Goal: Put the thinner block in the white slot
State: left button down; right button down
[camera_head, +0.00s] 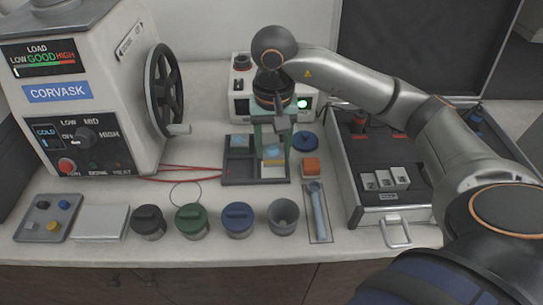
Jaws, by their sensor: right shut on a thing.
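My right gripper (272,156) points straight down over the right part of a dark tray (238,181). It is shut on a small block (273,153), which looks yellowish with a pale blue part above and is partly covered by the fingers. Just below and in front of it is the white slot (272,173) of the tray. I cannot tell whether the held block touches the slot. Another light-blue block (241,142) lies in the tray's back left compartment. Which block is thinner is hard to tell. My left gripper is not in view.
An orange block (311,166) and a blue round lid (305,142) are right of the tray. Several jars and a grey cup (283,216) line the front. The press (85,100) with its handwheel stands left, a drawer case (385,190) right. A white box (240,85) is behind.

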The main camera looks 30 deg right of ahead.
aim_at(271, 157)
jog(key=shift+w+d+f, duration=0.1)
jog(key=shift+w+f, duration=0.35)
jog(key=f, duration=0.3)
jog(key=shift+w+d+f, duration=0.1)
jog(key=shift+w+f, duration=0.15)
jog(key=shift+f, duration=0.1)
jog(key=shift+f, duration=0.2)
jog(key=shift+c, duration=1.3)
grip_release()
